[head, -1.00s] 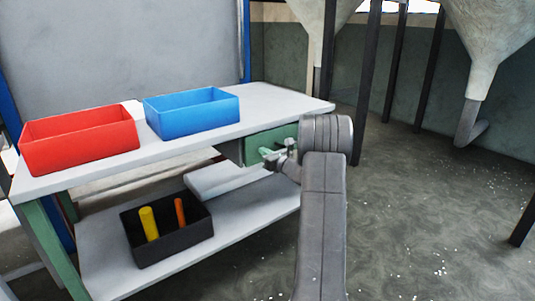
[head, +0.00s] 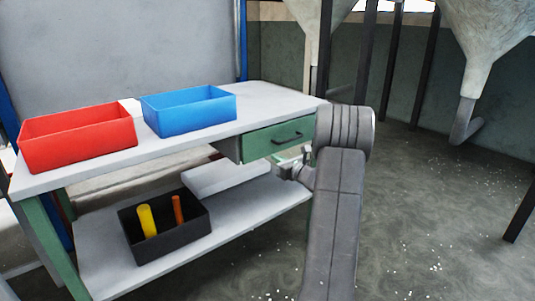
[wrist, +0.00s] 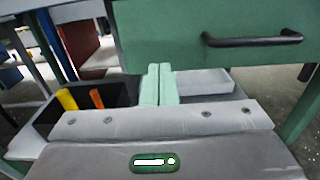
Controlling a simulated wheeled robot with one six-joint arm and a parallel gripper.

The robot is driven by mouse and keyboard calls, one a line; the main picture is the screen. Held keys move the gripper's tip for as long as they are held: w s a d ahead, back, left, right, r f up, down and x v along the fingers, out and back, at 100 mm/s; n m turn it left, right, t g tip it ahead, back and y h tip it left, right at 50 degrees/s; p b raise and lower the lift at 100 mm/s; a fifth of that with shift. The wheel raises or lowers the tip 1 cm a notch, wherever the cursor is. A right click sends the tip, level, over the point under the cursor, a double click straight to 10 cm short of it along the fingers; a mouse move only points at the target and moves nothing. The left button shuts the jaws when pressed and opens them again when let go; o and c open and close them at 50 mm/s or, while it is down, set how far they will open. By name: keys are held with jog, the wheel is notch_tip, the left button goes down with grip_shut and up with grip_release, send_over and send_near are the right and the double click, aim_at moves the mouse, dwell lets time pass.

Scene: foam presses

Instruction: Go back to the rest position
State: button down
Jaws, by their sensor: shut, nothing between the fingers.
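My gripper (wrist: 159,84) shows in the wrist view as two pale green fingers pressed together, with nothing between them. It points at the workbench, just below and in front of the green drawer (wrist: 215,42) with its dark bar handle (wrist: 252,39). The fingers are apart from the handle. In the head view my arm covers most of the gripper, and the drawer (head: 278,138) shows closed to the left of my arm's thick joint.
A red bin (head: 78,140) and a blue bin (head: 189,112) stand on the bench top (head: 262,97). The lower shelf (head: 100,262) holds a black bin (head: 165,240) with yellow and orange items, and a pale flat box (head: 226,176). Open floor (head: 430,220) lies to the right, with hoppers behind.

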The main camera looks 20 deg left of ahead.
aim_at(257, 145)
jog(key=shift+v, duration=2.2)
jog(key=shift+a, duration=0.15)
jog(key=x, duration=1.3)
jog(key=shift+w+a, duration=0.25)
jog(key=shift+r, duration=0.1)
jog(key=shift+r, duration=0.1)
